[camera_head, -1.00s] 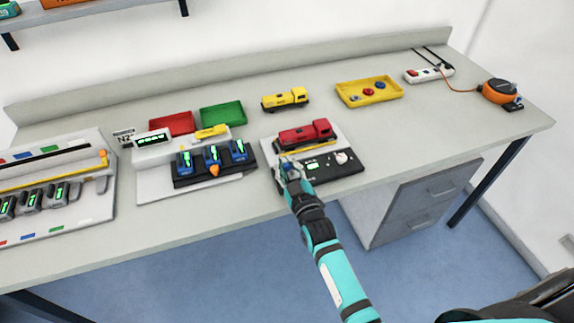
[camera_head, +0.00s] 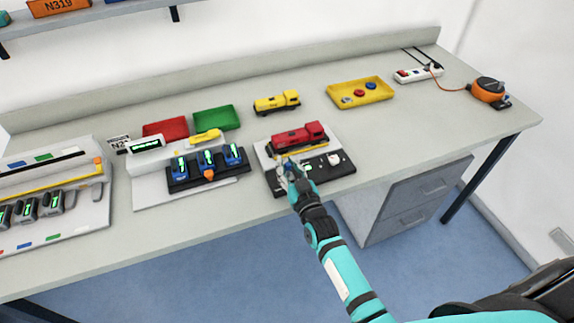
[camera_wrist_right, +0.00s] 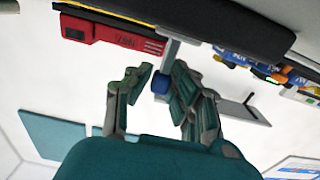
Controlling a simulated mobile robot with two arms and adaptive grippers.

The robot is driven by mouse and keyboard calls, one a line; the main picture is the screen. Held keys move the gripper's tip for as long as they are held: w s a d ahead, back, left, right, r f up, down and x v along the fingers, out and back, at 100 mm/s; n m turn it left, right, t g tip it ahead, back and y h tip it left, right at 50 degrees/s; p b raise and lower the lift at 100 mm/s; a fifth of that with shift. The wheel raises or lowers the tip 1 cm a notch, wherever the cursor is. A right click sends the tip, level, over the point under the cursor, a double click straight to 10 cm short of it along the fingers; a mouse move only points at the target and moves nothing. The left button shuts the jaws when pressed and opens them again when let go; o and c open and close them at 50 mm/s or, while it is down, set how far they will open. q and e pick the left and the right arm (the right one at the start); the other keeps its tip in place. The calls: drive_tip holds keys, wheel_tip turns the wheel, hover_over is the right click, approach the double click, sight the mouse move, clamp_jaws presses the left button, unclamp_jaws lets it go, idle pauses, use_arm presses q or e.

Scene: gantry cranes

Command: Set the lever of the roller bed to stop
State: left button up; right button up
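A red toy truck (camera_head: 296,138) stands on a grey and black unit on the bench, which I take for the roller bed (camera_head: 330,168). A white knob and small lit marks are on its black front panel. My right gripper (camera_head: 288,164) is at the panel's left end and covers part of it. In the right wrist view, a blue knob (camera_wrist_right: 161,84) on a grey stem, likely the lever, is between the open fingers (camera_wrist_right: 160,82). The right finger is very close to it; contact cannot be told. The lever's setting cannot be read. My left gripper is out of view.
Left of it stands a unit with several blue blocks (camera_head: 207,160), then a larger panel (camera_head: 100,205). Behind are red (camera_head: 166,128) and green (camera_head: 215,117) trays, a yellow truck (camera_head: 276,103) and a yellow tray (camera_head: 360,93). The bench's right front is clear.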

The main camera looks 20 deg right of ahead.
drive_tip(key=o, duration=0.3)
drive_tip(key=shift+o, duration=0.2)
drive_tip(key=shift+s, duration=0.1)
drive_tip(key=s, duration=1.2)
drive_tip(key=shift+d, duration=0.2)
drive_tip(key=shift+w, duration=0.1)
drive_tip(key=s+a+f+n+g, duration=0.1)
drive_tip(key=s+f+g, duration=0.4)
drive_tip(key=f, duration=1)
drive_tip(key=s+a+f+g, duration=0.1)
drive_tip(key=s+f+g, duration=0.2)
drive_tip(key=s+f, duration=0.85)
drive_tip(key=s+d+f+g, duration=0.3)
drive_tip(key=s+f+g, duration=0.1)
drive_tip(key=s+f, duration=0.6)
drive_tip(key=s+d+f+n+g, duration=0.1)
drive_tip(key=s+d+f+g, duration=0.2)
drive_tip(key=s+f, duration=0.7)
drive_tip(key=s+g, duration=0.2)
drive_tip(key=shift+s+h+b, duration=0.3)
drive_tip(key=shift+s, duration=0.05)
